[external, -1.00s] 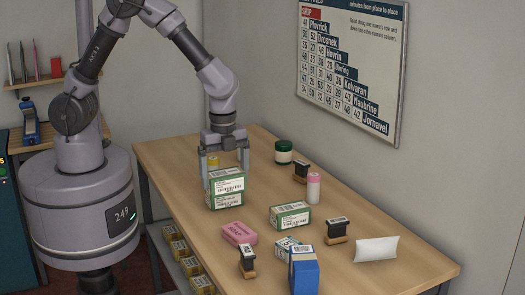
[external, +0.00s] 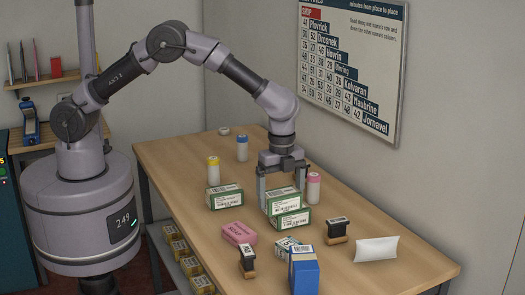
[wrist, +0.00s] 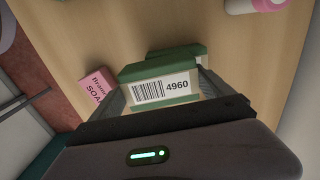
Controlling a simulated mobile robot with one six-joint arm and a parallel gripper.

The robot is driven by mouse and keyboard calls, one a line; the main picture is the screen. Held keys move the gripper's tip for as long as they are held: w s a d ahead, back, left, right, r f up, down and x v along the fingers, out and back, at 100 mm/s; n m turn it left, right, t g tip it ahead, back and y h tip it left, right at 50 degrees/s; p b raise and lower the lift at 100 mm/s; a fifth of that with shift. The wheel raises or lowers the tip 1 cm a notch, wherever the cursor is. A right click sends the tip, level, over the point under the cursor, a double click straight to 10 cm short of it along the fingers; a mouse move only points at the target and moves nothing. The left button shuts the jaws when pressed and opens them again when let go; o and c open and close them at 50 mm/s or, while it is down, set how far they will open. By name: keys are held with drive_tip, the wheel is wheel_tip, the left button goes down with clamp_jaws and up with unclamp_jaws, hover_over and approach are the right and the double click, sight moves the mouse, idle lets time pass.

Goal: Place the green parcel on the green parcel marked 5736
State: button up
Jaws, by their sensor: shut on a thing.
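My gripper (external: 282,196) is shut on a green parcel (external: 284,204) with a white label. In the wrist view this held parcel (wrist: 160,88) reads 4960 and sits between the fingers. A second green parcel (external: 291,220) lies on the table directly below it; it also shows partly behind the held one in the wrist view (wrist: 180,52). I cannot tell whether the two touch. A third green parcel (external: 225,198) lies to the left, apart. No number 5736 can be read on either of the others.
A pink soap box (external: 239,234) lies front left of the stack. A pink-capped bottle (external: 313,188) stands close behind right. Stamps (external: 337,231), a blue box (external: 303,272) and a white pillow pack (external: 376,249) are nearer the front. The table's back right is clear.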

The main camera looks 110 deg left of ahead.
drive_tip(key=o, duration=1.3)
drive_tip(key=shift+f, duration=0.2)
wheel_tip(320, 180, up, 13)
drive_tip(key=p, duration=0.4)
wheel_tip(320, 180, up, 7)
hover_over(280, 193)
drive_tip(key=s+d, duration=0.2)
drive_tip(key=s, duration=0.1)
drive_tip(key=s+d+r+n+t+y, duration=0.1)
drive_tip(key=s+d+r, duration=0.2)
drive_tip(key=s+r, duration=0.15)
drive_tip(key=s+d+r+n+t, duration=0.1)
drive_tip(key=s+d+r+t, duration=0.1)
drive_tip(key=s+r, duration=0.3)
drive_tip(key=s+d+f+n+t, duration=0.1)
drive_tip(key=s, duration=0.8)
drive_tip(key=s+d+f+n+t+y, duration=0.1)
drive_tip(key=s+d, duration=0.1)
drive_tip(key=s, duration=0.7)
drive_tip(key=shift+s+n+t, duration=0.3)
drive_tip(key=shift+t, duration=0.1)
